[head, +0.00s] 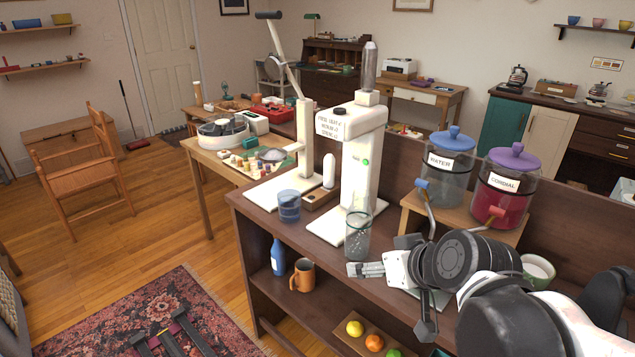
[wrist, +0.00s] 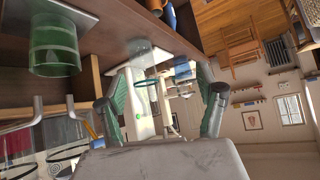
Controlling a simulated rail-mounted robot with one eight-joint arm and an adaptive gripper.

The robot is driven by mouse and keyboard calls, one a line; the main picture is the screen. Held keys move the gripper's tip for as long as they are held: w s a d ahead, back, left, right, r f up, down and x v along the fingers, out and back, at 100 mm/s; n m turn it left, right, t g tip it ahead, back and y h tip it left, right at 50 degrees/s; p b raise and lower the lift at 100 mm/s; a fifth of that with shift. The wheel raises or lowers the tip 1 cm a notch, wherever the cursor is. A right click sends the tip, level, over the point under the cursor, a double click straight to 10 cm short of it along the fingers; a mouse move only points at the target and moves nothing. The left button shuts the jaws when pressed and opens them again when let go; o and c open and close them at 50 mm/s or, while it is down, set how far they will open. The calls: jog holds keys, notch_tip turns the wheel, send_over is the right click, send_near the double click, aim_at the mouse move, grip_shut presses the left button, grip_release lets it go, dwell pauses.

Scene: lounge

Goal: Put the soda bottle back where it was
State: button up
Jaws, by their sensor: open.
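A clear, faintly green bottle (head: 357,236), likely the soda bottle, stands upright near the counter's front edge, before the white soda machine (head: 362,165). I cannot tell whether its foot rests on the machine's white base or the counter. My gripper (head: 391,298) is open and empty, just right of the bottle and nearer the camera. In the wrist view the gripper (wrist: 163,82) has its two fingers spread, with a clear shape that looks like the bottle (wrist: 143,54) ahead between them. No finger appears closed on it.
A blue glass (head: 289,206) stands left of the machine. Water (head: 447,185) and cordial (head: 500,205) jars stand on a wooden riser at right, with taps near my arm. A blue bottle (head: 278,258) and an orange mug (head: 303,276) are on the shelf below.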

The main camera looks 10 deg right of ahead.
jog(key=s+d+r+m+g+h, duration=0.1)
jog(key=s+g+h, duration=0.1)
jog(key=s, duration=0.6)
jog(key=shift+d+r+m, duration=0.15)
jog(key=shift+r+m, duration=0.1)
jog(key=shift+m, duration=0.15)
jog(key=shift+d+h, duration=0.15)
jog(key=shift+h, duration=0.15)
